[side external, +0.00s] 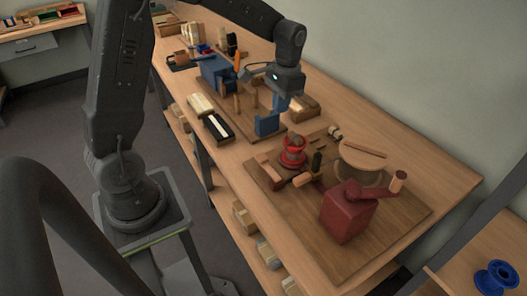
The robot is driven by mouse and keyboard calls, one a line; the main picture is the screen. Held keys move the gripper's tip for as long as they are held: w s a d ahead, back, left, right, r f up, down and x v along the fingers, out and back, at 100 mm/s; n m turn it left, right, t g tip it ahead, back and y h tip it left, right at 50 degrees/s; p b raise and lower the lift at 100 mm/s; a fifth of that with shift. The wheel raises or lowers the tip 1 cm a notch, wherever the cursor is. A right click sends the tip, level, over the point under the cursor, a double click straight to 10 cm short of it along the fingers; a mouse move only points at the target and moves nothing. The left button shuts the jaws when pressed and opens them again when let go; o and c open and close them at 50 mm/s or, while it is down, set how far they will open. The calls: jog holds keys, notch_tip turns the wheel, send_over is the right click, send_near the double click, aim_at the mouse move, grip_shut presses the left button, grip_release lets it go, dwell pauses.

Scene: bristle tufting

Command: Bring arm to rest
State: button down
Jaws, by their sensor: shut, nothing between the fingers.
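My gripper (268,77) hangs at the end of my dark arm, above the far half of the workbench. It is shut with nothing in it. Below and around it is a wooden board (236,118) with a blue machine (216,72) at its far end and a blue bracket (267,123) at its near end. Small wooden pegs stand on the board between them. Whether the fingers touch anything below cannot be told from this view.
A near board (310,228) holds a red block (347,211) with a crank, a red spool (293,152) and a round wooden drum (359,160). A black tray (217,129) lies at the bench's left edge. A blue spool (495,277) sits on another table at right.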

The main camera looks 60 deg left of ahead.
jog(key=s+d+r+t, duration=0.3)
jog(key=s+d+r, duration=0.1)
jog(key=s, duration=0.5)
jog(key=s+d+r+t, duration=0.3)
jog(key=s+d+r, duration=0.2)
jog(key=s, duration=0.5)
jog(key=shift+s+r+t, duration=0.2)
jog(key=shift+r+t, duration=0.2)
jog(key=shift+r, duration=0.4)
jog(key=shift+d, duration=0.1)
